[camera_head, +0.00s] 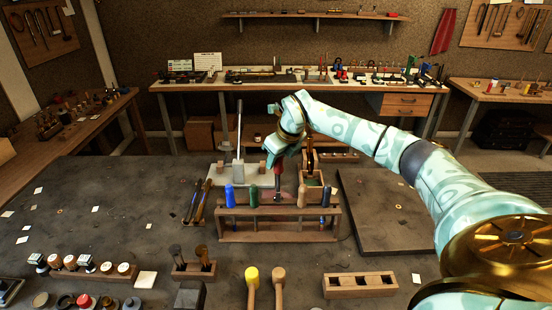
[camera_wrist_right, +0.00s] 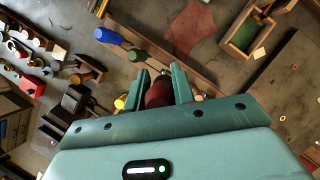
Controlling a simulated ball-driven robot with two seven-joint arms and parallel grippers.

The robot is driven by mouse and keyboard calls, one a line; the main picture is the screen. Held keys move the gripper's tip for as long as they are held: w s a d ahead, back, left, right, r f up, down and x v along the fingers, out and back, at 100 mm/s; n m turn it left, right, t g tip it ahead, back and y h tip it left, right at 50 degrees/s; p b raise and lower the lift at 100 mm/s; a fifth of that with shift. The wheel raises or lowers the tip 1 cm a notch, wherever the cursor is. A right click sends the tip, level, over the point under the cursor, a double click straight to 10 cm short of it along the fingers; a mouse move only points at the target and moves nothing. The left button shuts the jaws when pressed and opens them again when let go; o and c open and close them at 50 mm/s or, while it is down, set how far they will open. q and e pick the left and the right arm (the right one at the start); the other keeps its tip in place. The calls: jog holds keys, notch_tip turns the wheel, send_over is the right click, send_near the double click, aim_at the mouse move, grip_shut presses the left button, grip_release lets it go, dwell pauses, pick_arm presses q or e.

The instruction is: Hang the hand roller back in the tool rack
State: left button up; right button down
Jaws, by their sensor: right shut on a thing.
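My right gripper (camera_head: 279,155) is shut on the dark red handle of the hand roller (camera_head: 278,181), which points down over the wooden tool rack (camera_head: 276,238). The roller's metal end is at the rack's top bar, between a green handle and a brown one; I cannot tell whether it sits in a slot. In the right wrist view the handle (camera_wrist_right: 158,93) is between my fingers (camera_wrist_right: 161,84), beside the rack's bar with its blue handle (camera_wrist_right: 108,36) and green handle (camera_wrist_right: 137,55). My left gripper is not in view.
Blue-handled (camera_head: 229,196) and green-handled tools (camera_head: 253,196) hang close by in the rack. A wooden box with green lining (camera_head: 312,182) stands behind it. Yellow (camera_head: 252,274) and wooden mallets (camera_head: 278,275) lie in front. The bench (camera_head: 110,200) is fairly clear at left.

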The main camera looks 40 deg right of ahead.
aim_at(278, 191)
jog(key=shift+f, duration=0.15)
jog(key=shift+f+b, duration=1)
jog(key=shift+f, duration=0.85)
jog(key=shift+p, duration=0.7)
dwell(0.5)
jog(key=shift+f+b, duration=2.7)
jog(key=shift+f, duration=2)
jog(key=c, duration=1.6)
grip_release()
jog(key=shift+f, duration=0.1)
jog(key=o, duration=0.5)
